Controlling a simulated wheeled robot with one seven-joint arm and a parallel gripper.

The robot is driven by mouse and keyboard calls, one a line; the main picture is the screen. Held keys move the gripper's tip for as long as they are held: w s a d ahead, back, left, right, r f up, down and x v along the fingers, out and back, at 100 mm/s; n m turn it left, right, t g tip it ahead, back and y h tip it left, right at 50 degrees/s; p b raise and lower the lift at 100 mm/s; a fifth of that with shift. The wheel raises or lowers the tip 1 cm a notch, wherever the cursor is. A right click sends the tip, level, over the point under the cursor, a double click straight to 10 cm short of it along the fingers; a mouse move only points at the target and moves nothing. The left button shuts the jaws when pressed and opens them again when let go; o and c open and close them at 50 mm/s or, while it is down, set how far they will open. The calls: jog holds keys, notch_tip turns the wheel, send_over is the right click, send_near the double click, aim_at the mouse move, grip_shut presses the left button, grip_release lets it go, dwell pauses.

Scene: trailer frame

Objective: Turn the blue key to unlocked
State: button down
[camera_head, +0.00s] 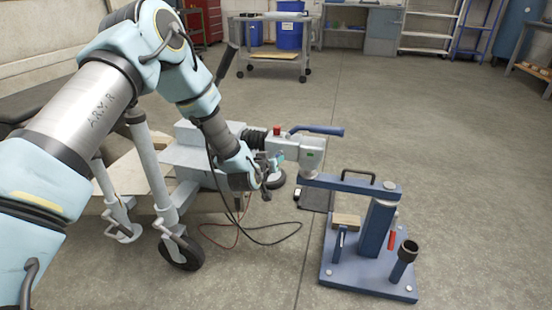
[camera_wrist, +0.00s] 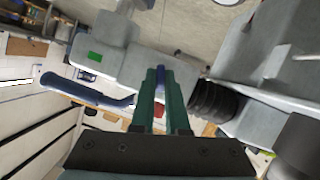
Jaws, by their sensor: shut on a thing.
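My gripper (camera_wrist: 160,70) has two green fingers, close together in the wrist view, at the side of the grey trailer coupling (camera_wrist: 105,45). A narrow blue piece, the blue key (camera_wrist: 160,77), shows between the fingertips, and they are shut on it. Most of the key is hidden by the fingers, so its turn angle cannot be read. In the head view my gripper (camera_head: 277,156) is against the near side of the coupling (camera_head: 310,155); the key cannot be made out there. A small green patch (camera_wrist: 95,57) shows on the coupling.
A long blue handle (camera_head: 318,130) lies along the coupling's top, near a red knob (camera_head: 277,131) and black bellows. A blue stand (camera_head: 372,270) with an arm under the coupling is at right. Cables (camera_head: 270,243) and a jockey wheel (camera_head: 182,252) are below. Floor at right is clear.

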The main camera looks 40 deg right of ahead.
jog(key=shift+m+t+y, duration=0.3)
jog(key=shift+m+t, duration=0.3)
jog(key=shift+m, duration=0.5)
jog(key=c, duration=0.9)
grip_release()
jog(key=shift+s, duration=0.1)
jog(key=p+v, duration=0.1)
jog(key=v, duration=0.9)
jog(key=shift+s+a+r, duration=0.2)
jog(key=shift+s+r, duration=0.05)
